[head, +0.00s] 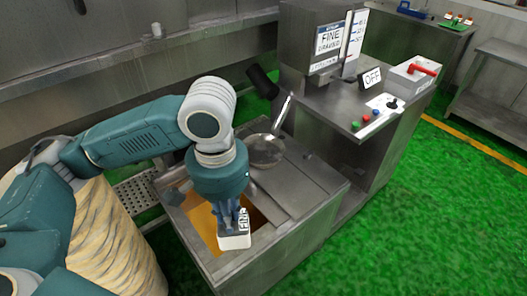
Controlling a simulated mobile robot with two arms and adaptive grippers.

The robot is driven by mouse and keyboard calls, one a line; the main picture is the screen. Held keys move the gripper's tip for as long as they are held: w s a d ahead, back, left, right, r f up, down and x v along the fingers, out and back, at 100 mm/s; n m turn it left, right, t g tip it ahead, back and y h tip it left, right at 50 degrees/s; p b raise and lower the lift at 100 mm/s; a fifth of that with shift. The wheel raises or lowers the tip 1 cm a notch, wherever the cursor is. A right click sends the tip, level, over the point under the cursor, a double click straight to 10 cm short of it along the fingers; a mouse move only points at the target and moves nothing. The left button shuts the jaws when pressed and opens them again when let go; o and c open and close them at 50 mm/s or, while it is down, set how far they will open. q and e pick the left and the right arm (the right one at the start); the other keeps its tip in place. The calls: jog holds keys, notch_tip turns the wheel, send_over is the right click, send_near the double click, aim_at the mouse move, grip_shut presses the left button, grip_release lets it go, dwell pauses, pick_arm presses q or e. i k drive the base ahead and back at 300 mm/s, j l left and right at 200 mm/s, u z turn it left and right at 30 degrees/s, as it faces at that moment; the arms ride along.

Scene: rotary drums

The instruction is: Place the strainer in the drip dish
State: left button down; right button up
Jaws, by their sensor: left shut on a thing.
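My left gripper (231,215) points down over the open bay of the metal machine. It is shut on a small white piece with a label reading FINE (243,221); I cannot tell whether this piece belongs to the strainer. The gripper hides its upper part. Behind it, a round shallow metal vessel (266,152) with a long handle (283,115) rests on the machine's deck, handle tilted up to the right. I cannot tell whether it is the strainer, the drip dish, or one in the other. My right gripper is out of view.
The bay shows an orange-brown inside (205,222). A metal cabinet carries a FINE sign (328,45), an OFF sign (372,77), coloured buttons (366,119) and a red-handled box (412,77). A perforated tray (138,190) lies left. Green floor (430,220) is clear at right.

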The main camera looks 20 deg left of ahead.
aim_at(266, 157)
jog(key=i+l+u, duration=0.1)
jog(key=l, duration=0.2)
jog(key=i+l+u, duration=0.1)
jog(key=i+l, duration=0.15)
jog(key=i+l+u, duration=0.15)
jog(key=l, duration=0.3)
jog(key=i+l+u, duration=0.1)
jog(key=l, duration=0.25)
jog(key=i+l+u, duration=0.1)
jog(key=l, duration=0.25)
jog(key=i+l+u, duration=0.1)
jog(key=l, duration=0.3)
